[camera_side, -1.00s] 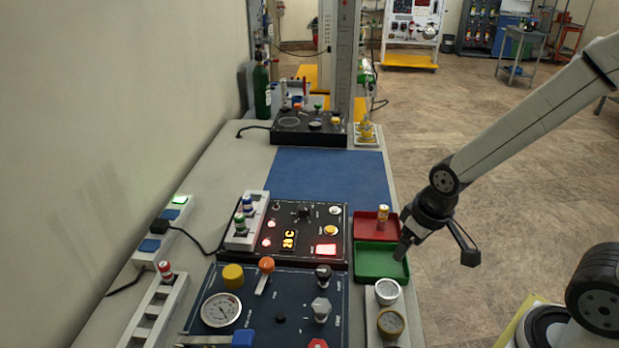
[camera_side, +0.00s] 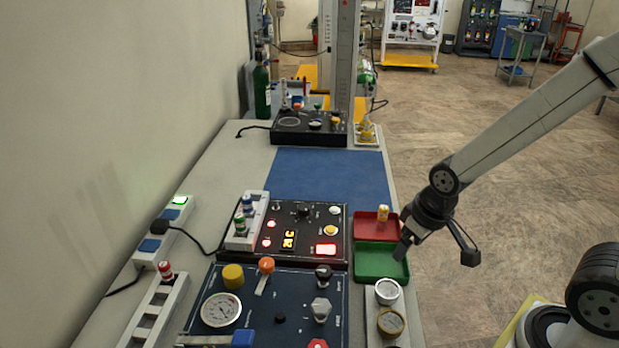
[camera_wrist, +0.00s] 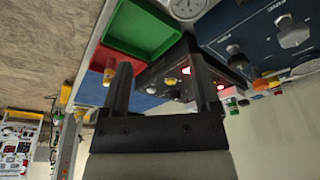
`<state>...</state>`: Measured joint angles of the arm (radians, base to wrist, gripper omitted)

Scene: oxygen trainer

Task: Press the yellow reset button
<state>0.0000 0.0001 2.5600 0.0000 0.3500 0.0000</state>
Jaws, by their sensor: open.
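The yellow button (camera_side: 330,230) sits on the right part of the black panel (camera_side: 290,213), above a lit red rectangular light (camera_side: 326,249). In the wrist view a small yellowish button (camera_wrist: 170,81) shows between my fingers, on the black panel. My gripper (camera_side: 438,250) is open and empty. It is to the right of the panel, beside the green tray, apart from the button. In the wrist view both fingers of my gripper (camera_wrist: 158,55) are spread, with nothing between them.
A green tray (camera_side: 381,276) and a red tray (camera_side: 365,232) holding a small yellow-topped item lie between gripper and panel. Gauges (camera_side: 387,291) stand in front of the green tray. A blue panel (camera_side: 255,320) with knobs is nearer. The blue mat (camera_side: 330,172) is clear.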

